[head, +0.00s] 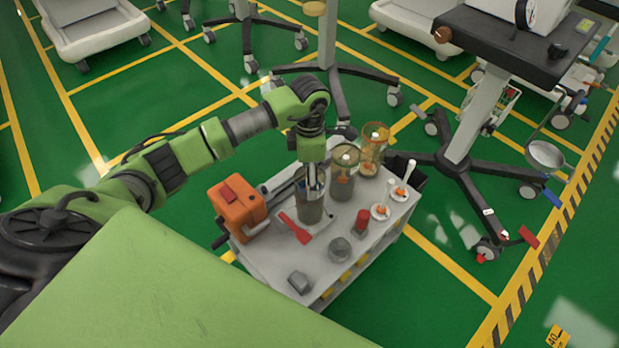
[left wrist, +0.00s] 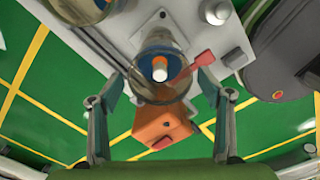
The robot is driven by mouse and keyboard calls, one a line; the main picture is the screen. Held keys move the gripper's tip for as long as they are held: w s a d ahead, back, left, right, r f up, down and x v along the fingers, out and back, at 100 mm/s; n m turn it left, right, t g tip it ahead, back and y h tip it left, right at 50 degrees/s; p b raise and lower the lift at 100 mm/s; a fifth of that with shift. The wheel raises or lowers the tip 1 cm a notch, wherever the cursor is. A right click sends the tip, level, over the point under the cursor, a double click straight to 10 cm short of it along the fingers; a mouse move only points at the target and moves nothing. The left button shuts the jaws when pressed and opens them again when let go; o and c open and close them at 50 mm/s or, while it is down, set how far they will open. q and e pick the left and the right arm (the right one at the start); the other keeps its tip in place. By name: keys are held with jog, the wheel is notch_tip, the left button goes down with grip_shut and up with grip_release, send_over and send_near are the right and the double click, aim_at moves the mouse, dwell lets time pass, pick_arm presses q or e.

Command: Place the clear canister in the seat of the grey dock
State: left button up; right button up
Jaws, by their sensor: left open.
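A clear, smoky-looking canister (head: 309,214) stands upright on the small cart, directly under my left gripper (head: 313,188). In the left wrist view the canister (left wrist: 160,88) shows its round open rim and a white and orange piece inside with blue around it. My left gripper (left wrist: 160,76) is open, with one finger on each side of the canister; I cannot tell if they touch it. A grey round fitting (head: 340,249) and a grey block (head: 299,282) sit on the near side of the cart top; I cannot tell which is the dock. My right gripper is not in view.
An orange box (head: 238,205) stands left of the canister, with a red flat tool (head: 296,228) beside it. Two more canisters, one smoky (head: 344,182) and one amber (head: 374,147), stand behind to the right.

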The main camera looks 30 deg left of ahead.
pick_arm(q)
notch_tip(320, 180, up, 10)
jog(key=p, duration=0.1)
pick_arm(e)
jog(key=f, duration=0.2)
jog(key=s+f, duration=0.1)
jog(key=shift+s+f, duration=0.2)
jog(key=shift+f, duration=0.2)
